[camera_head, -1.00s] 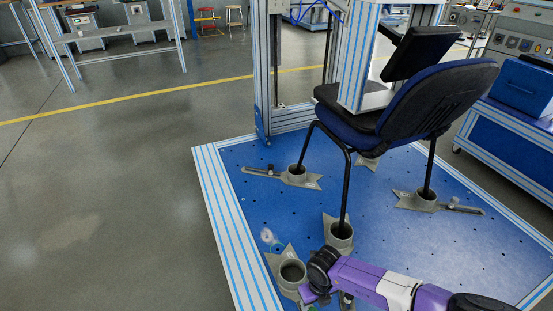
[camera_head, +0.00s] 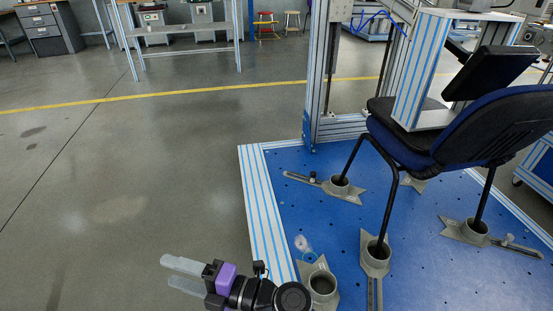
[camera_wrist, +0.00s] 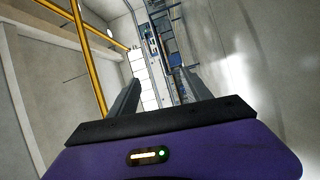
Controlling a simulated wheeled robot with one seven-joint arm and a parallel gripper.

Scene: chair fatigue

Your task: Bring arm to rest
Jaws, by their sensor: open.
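My gripper (camera_head: 182,275) is at the lower middle-left of the head view, out over the bare floor to the left of the blue test platform. Its two pale fingers point left and stand apart, with nothing between them. In the wrist view the purple gripper body fills the bottom and the two dark fingers (camera_wrist: 158,95) are spread and empty. My arm folds in from the bottom edge, and most of it is out of the picture.
A blue office chair (camera_head: 455,135) stands on the blue platform (camera_head: 335,215), its legs in grey cup holders (camera_head: 375,252). An empty grey cup (camera_head: 322,288) sits close to my wrist. The grey floor (camera_head: 110,210) at left is clear. The wrist view shows yellow rails (camera_wrist: 92,60).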

